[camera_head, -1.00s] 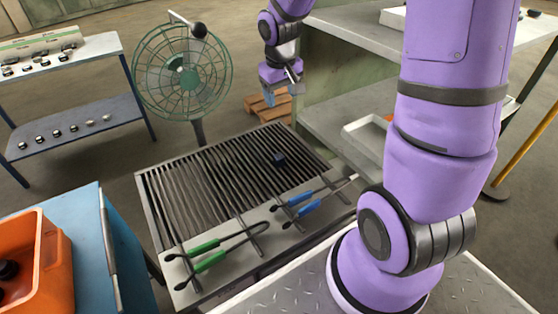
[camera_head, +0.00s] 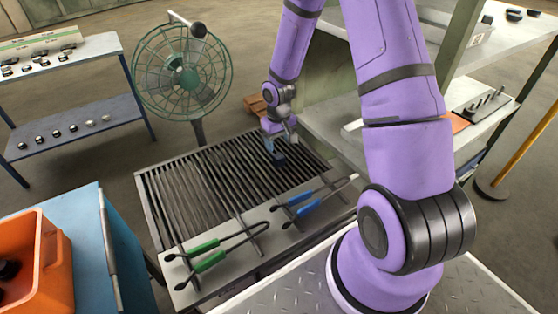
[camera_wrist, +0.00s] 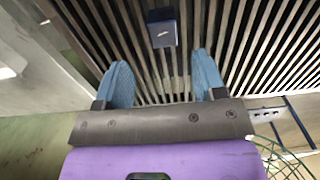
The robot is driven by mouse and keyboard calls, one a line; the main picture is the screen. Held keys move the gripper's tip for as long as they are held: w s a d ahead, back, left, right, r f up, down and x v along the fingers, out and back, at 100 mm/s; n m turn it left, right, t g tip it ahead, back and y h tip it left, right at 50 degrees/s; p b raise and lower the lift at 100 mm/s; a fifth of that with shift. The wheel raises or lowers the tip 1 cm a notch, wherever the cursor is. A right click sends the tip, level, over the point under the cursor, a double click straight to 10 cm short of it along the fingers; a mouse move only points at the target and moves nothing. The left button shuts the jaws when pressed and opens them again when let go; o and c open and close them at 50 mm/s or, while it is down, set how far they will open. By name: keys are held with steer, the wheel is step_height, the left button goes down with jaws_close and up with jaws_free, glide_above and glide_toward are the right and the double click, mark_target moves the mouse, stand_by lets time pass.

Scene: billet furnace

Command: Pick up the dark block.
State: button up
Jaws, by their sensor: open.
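The dark block (camera_wrist: 163,28) is a small dark blue-black cube with a light mark on its top. It sits on the slatted metal grate (camera_head: 190,190), towards its right side. In the head view the block (camera_head: 280,161) is partly hidden by my gripper (camera_head: 275,146), which is low over the grate beside or just above it. In the wrist view my gripper (camera_wrist: 165,80) has its two blue fingers spread apart and empty. The block shows beyond the fingertips, roughly in line with the gap between them.
Blue-handled tongs (camera_head: 304,203) and green-handled tongs (camera_head: 211,259) lie on the grate's front ledge. A green fan (camera_head: 180,75) stands behind. A grey shelf unit (camera_head: 345,125) is close on the right. An orange bin (camera_head: 45,260) stands on a blue cabinet at left.

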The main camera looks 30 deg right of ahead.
mark_target(279, 155)
steer(key=f, duration=0.4)
steer(key=shift+s+a+f, duration=0.25)
steer(key=shift+s+a, duration=0.05)
steer(key=shift+s, duration=0.1)
steer(key=shift+f, duration=0.55)
steer(key=shift+c, duration=0.5)
jaws_close()
